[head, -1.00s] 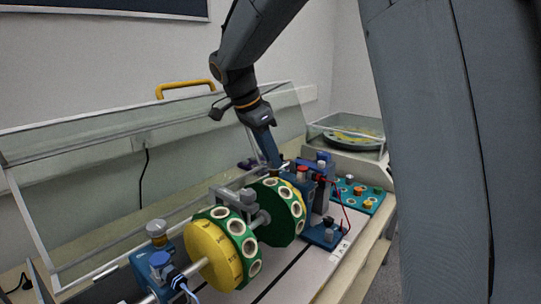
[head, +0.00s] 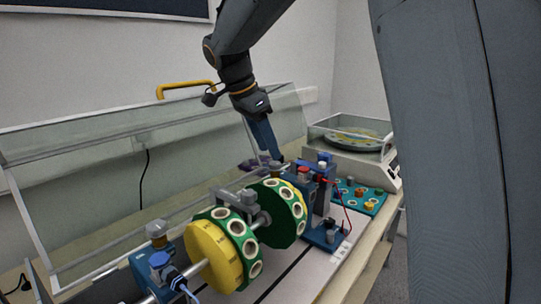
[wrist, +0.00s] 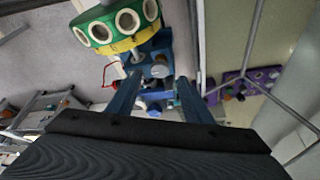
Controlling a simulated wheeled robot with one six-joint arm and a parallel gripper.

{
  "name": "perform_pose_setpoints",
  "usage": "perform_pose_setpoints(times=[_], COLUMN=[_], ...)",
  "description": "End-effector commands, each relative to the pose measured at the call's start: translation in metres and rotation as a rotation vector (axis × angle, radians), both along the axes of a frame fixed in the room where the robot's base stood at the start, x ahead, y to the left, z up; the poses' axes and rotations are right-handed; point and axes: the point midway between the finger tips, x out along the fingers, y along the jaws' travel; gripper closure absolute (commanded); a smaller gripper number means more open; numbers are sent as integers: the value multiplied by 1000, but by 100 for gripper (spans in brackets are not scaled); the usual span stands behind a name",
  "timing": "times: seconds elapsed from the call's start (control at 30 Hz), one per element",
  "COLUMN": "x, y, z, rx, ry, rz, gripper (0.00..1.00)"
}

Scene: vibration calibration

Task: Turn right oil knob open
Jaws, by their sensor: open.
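My gripper (head: 275,158) comes down at a slant behind the right blue bearing block (head: 297,178) of the shaft rig. In the wrist view my gripper (wrist: 158,82) has its two dark blue fingers apart, with nothing held between them. Small grey-white round parts (wrist: 160,71) on the blue block show between the fingers; one of them may be the right oil knob, but I cannot tell which. In the head view the right oil knob is not clear near my fingertips. The left bearing's oil cup (head: 156,230) stands upright on its blue block.
Yellow-green discs (head: 215,256) with white-rimmed holes sit on the shaft. A clear raised cover (head: 90,170) stands behind the rig. A teal tray (head: 368,200) of small parts lies at right. A purple rack (wrist: 245,85) is beside the rig in the wrist view.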

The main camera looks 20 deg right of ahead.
Motion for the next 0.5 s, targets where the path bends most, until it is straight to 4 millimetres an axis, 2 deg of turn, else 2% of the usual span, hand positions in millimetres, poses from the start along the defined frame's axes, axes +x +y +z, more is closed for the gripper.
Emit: perform_pose_setpoints(times=[0.2,0.5], x=[-2,-4], y=[12,16], z=[30,40], rx=[-1,0], ry=[-2,1], rz=[1,0], gripper=[54,54])
